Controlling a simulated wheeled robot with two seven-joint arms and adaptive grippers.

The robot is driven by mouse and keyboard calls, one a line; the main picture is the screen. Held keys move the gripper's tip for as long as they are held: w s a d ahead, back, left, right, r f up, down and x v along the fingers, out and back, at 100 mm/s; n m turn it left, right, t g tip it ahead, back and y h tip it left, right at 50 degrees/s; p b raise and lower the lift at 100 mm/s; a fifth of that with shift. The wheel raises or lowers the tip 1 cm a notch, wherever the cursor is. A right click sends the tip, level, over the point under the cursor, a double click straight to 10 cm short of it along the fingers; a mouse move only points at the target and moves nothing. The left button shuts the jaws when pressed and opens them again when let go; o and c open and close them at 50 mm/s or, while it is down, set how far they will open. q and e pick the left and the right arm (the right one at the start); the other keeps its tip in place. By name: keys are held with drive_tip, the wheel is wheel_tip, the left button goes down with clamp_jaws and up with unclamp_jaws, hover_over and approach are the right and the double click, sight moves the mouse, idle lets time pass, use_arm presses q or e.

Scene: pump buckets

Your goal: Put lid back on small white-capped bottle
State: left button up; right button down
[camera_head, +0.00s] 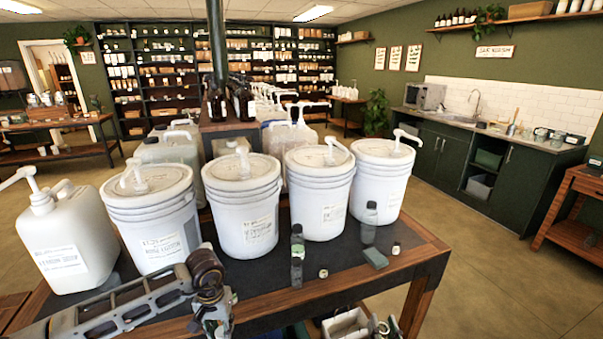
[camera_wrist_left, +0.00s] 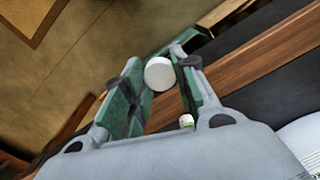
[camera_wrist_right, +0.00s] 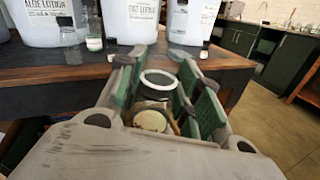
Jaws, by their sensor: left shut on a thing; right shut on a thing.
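My left gripper (camera_wrist_left: 158,78) is shut on a small round white lid (camera_wrist_left: 159,73), held between its green pads. In the head view the left wrist bends down at the table's front edge. My right gripper (camera_wrist_right: 160,92) is shut on what looks like a small bottle (camera_wrist_right: 157,80), its round pale rim facing the right wrist camera. A cream disc (camera_wrist_right: 150,121) shows just below that rim; I cannot tell what it is. In the head view the right gripper (camera_head: 380,327) is low, in front of the table edge. Lid and held bottle are apart.
The table (camera_head: 330,281) carries large white pump buckets (camera_head: 244,205) and a pump jug (camera_head: 67,240). Floor at right is clear.

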idle(0.5)
drive_tip(key=a+r+n+g+y, duration=0.2)
drive_tip(key=a+r+n+y, duration=0.2)
drive_tip(key=a, duration=0.4)
drive_tip(key=w+a+r+n+g+y, duration=0.1)
drive_tip(key=a+r+n+g+y, duration=0.1)
drive_tip(key=a+r+n+y, duration=0.2)
drive_tip(key=a+r+y, duration=0.3)
drive_tip(key=a, duration=0.1)
drive_tip(key=shift+w+y, duration=0.2)
drive_tip(key=shift+y, duration=0.1)
